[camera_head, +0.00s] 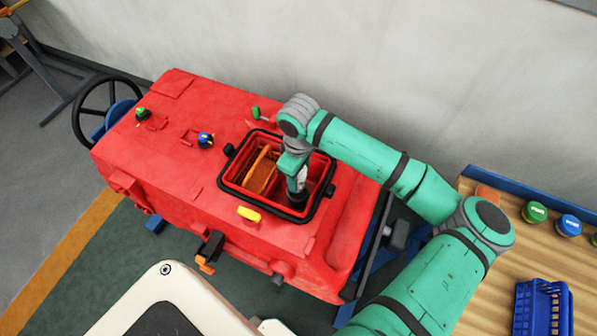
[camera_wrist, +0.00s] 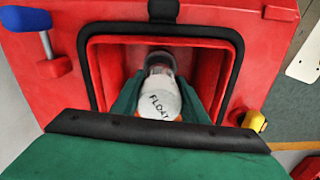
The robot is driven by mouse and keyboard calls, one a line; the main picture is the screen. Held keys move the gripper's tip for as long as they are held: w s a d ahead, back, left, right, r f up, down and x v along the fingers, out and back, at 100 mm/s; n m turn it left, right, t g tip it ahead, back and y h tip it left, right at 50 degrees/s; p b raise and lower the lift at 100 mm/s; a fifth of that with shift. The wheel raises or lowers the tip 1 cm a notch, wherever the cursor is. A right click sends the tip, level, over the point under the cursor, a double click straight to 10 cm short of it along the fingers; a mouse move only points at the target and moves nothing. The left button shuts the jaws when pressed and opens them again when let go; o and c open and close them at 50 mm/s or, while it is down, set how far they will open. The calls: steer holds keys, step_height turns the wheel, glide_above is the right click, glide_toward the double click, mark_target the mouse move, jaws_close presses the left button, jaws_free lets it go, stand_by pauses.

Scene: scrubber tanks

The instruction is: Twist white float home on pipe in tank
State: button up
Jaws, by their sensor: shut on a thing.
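The white float (camera_wrist: 160,101), marked "FLOAT", is between my gripper's green fingers in the wrist view. My gripper (camera_head: 297,183) reaches down into the open tank (camera_head: 224,178) of the red machine and is shut on the float. A grey cylindrical end (camera_wrist: 161,62) shows just beyond the float, in line with it; I cannot tell how far the float sits on the pipe. In the head view the gripper hides most of the float. The tank opening has a black rim (camera_wrist: 88,75), which surrounds the gripper.
An orange-brown divider (camera_head: 258,172) stands in the tank left of my gripper. A yellow handle (camera_head: 249,214) and a green lever (camera_head: 257,113) are near the rim. A wooden table (camera_head: 490,295) at the right bears a blue basket (camera_head: 541,308) and several coloured caps (camera_head: 568,225).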

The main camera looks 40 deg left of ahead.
steer(key=shift+f, duration=0.1)
stand_by(0.4)
steer(key=shift+n, duration=1.4)
steer(key=shift+n, duration=1.3)
steer(key=shift+n, duration=1.3)
steer(key=shift+w+f, duration=0.1)
steer(key=shift+f, duration=0.15)
